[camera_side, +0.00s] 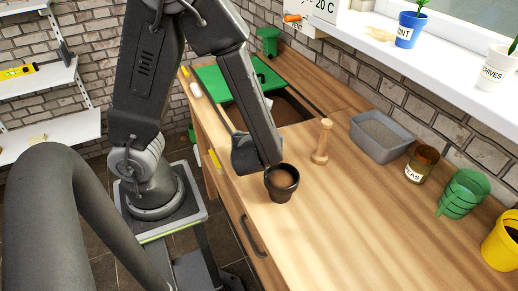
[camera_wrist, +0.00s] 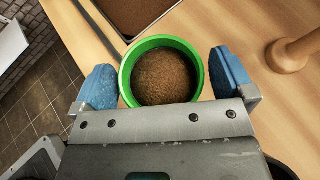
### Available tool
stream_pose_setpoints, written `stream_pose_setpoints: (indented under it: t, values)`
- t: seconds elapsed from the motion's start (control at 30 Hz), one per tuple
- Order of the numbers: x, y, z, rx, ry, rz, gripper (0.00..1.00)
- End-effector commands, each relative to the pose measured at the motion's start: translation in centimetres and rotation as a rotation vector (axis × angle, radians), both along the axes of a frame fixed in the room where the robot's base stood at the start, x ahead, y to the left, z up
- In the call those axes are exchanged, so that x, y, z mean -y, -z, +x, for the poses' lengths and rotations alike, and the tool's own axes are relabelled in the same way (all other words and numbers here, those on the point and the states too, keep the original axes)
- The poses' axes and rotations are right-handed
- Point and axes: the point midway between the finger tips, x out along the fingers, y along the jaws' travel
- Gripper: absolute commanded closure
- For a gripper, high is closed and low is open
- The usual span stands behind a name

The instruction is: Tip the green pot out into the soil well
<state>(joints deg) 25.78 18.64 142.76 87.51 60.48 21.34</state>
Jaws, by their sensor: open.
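The green pot (camera_wrist: 163,43) is upright and full of brown soil in the wrist view. My gripper (camera_wrist: 165,80) is open, with one blue finger pad on each side of the pot; the fingers look apart from its rim. In the side view my gripper (camera_side: 255,155) is low over the bench's front part, and it hides the green pot there. The soil well (camera_side: 287,108) is a rectangular opening in the bench beyond my gripper; its brown soil (camera_wrist: 135,12) shows at the top of the wrist view.
A black pot with soil (camera_side: 282,190) stands close to my gripper. A green lid (camera_side: 232,78) lies beside the well.

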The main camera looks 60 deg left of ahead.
Motion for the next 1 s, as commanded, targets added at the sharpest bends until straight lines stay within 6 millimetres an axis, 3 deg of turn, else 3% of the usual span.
stream_pose_setpoints:
  t: [0.3,0.77,1.0]
  values:
    - [-0.45,0.3,0.32,0.001,0.0,-0.001,0.0]
    - [-0.43,0.28,0.29,0.001,0.0,-0.001,0.44]
    - [-0.43,0.24,0.29,0.001,0.0,-0.001,0.44]
